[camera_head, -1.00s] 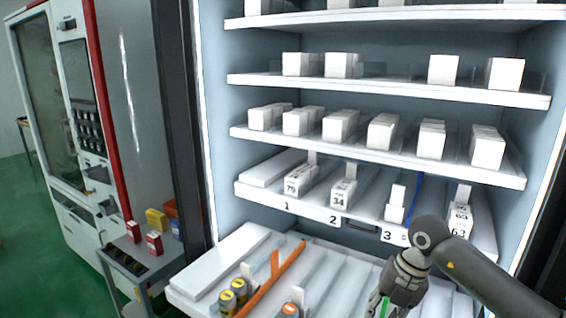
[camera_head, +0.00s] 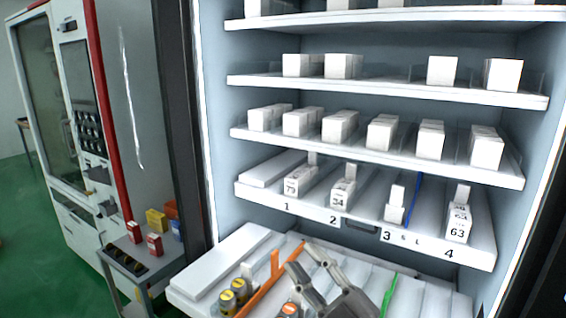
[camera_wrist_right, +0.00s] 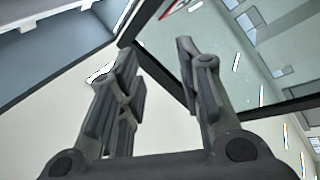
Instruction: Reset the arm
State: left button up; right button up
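My right gripper (camera_head: 304,263) shows at the bottom centre of the head view, above the lowest pulled-out shelf (camera_head: 207,281). Its two fingers are apart with nothing between them. In the right wrist view the gripper (camera_wrist_right: 158,62) is also open and empty, facing a blurred pale wall and a dark frame edge. The arm behind it leaves the head view at the bottom. My left gripper is not in the head view.
The vending shelves hold white boxes; the numbered shelf (camera_head: 334,219) is just above the gripper. Yellow-topped cans (camera_head: 227,301) and an orange divider (camera_head: 262,291) are on the lowest shelf. A grey cart (camera_head: 147,262) with small boxes stands at the left.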

jog(key=s+d+f+m+g+h, duration=0.1)
jog(key=s+d+f+m+h, duration=0.1)
jog(key=d+f+m+h, duration=0.6)
jog(key=s+d+f+m+g+h, duration=0.2)
jog(key=d+f+m+h, duration=0.5)
jog(key=f, duration=0.3)
jog(key=s+f+m+g, duration=0.1)
jog(key=s+f+g, duration=0.55)
jog(key=s, duration=0.55)
jog(key=s+f+g, duration=0.5)
jog(key=s+f, duration=0.3)
jog(key=s, duration=0.3)
notch_tip(320, 180, down, 29)
jog(key=s+b, duration=0.2)
jog(key=s+d+f+g, duration=0.1)
jog(key=s+d+f, duration=0.1)
jog(key=s+f, duration=0.6)
jog(key=s+d+f+g+b, duration=0.1)
jog(key=s+f, duration=0.7)
jog(key=shift+s+d+f+b, duration=0.2)
jog(key=shift+d+f+b, duration=0.1)
jog(key=shift+d, duration=0.1)
